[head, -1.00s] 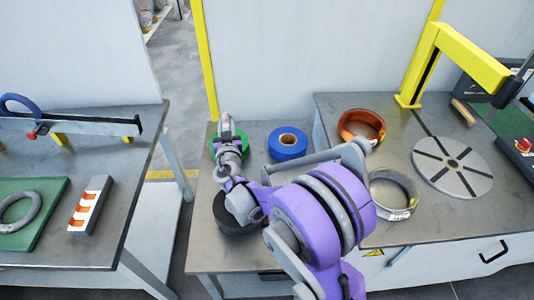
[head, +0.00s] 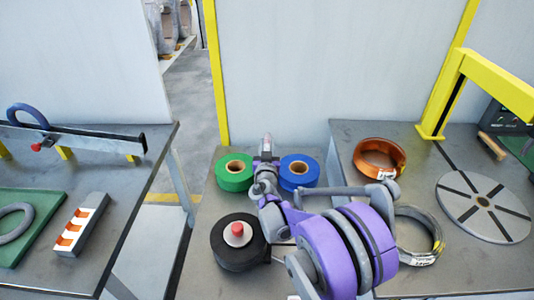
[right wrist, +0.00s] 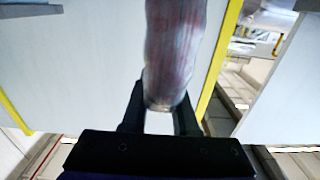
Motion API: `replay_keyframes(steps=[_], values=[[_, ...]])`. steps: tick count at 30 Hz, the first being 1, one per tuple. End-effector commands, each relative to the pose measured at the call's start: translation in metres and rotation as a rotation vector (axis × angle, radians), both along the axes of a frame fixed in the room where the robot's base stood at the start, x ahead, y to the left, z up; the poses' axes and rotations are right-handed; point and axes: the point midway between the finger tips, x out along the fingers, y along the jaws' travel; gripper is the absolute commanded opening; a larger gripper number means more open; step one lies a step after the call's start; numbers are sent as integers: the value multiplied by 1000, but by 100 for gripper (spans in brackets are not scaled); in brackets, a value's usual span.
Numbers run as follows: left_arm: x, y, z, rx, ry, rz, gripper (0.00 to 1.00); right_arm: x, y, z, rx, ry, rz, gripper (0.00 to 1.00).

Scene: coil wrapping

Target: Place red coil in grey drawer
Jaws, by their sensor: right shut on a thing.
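My right gripper (head: 266,160) is over the middle table, in front of the gap between the green and blue rolls. In the right wrist view its fingers (right wrist: 160,118) are shut on an upright, shiny, pinkish-grey piece with reddish streaks (right wrist: 175,50). It looks like part of a wrapped coil, but I cannot tell its full shape. In the head view it shows only as a small, narrow grey-pink shape (head: 266,145). An orange-red coil (head: 367,165) with a white tag lies on the right table. No grey drawer shows clearly now. My left gripper is not in view.
The middle table (head: 200,275) holds a green roll (head: 231,183), a blue roll (head: 310,176) and a black roll (head: 236,258) with a red-topped core. A grey coil (head: 430,225) and slotted disc (head: 465,215) lie on the right table. A floor gap separates the left table (head: 120,205).

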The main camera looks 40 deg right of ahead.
Motion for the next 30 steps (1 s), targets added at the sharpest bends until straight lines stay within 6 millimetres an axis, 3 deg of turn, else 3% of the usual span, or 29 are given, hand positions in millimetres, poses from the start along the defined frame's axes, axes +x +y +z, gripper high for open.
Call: replay_keyframes(steps=[5,16,17,21,30], values=[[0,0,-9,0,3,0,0,0,0,-26,-1,1,0,0],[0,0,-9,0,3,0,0,0,0,-30,0,0,0,0],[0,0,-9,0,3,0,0,0,0,-30,0,0,1,29],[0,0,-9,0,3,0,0,0,0,-30,0,0,1,54],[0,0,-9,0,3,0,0,0,0,-29,0,0,1,57]])
